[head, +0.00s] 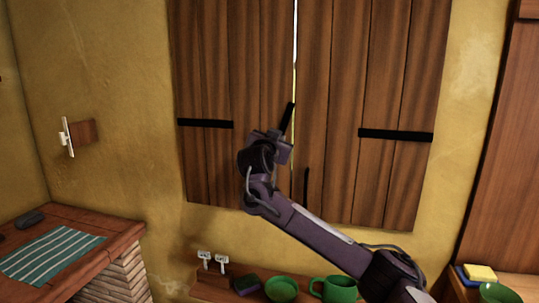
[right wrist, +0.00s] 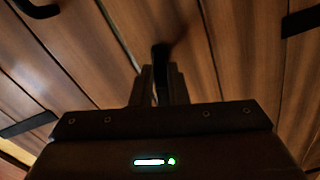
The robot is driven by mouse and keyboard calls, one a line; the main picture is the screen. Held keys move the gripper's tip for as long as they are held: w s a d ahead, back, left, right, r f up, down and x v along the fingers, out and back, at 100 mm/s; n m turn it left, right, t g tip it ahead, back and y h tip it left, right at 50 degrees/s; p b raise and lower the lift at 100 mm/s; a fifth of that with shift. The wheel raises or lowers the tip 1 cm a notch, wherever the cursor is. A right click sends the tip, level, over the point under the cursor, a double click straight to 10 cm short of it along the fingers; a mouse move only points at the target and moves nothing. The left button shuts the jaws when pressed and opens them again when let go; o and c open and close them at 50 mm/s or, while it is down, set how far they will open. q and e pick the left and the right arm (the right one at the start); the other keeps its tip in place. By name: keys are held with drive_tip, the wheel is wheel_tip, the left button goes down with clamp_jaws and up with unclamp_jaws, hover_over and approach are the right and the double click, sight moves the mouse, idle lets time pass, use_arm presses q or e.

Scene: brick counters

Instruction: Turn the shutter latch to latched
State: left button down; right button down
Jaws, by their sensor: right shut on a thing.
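The wooden shutter has a left panel (head: 220,70) and a right panel (head: 345,80), with a thin bright gap between them at the top. The black latch (head: 288,116) is a short bar near the gap, tilted with its upper end to the right. My right gripper (head: 283,138) is at its lower part and hides that end. In the right wrist view, my right gripper (right wrist: 159,88) is shut on the dark latch bar (right wrist: 161,57), which sticks out past the fingertips. My left gripper is out of view.
A black upright handle (head: 307,186) is on the right panel, and black straps (head: 205,123) cross the panels. Below are a green bowl (head: 281,289) and a green mug (head: 335,288). A brick counter (head: 120,232) with a striped cloth (head: 52,253) stands left.

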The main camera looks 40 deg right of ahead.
use_arm(q)
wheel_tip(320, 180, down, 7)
drive_tip(key=b, duration=0.6)
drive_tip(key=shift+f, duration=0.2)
use_arm(e)
drive_tip(key=m, duration=1.4)
drive_tip(key=shift+d+f, duration=0.1)
drive_tip(key=shift+f, duration=0.25)
drive_tip(key=c, duration=1.4)
unclamp_jaws()
drive_tip(key=shift+d, duration=0.1)
drive_tip(key=shift+c, duration=0.2)
drive_tip(key=shift+s+r, duration=0.1)
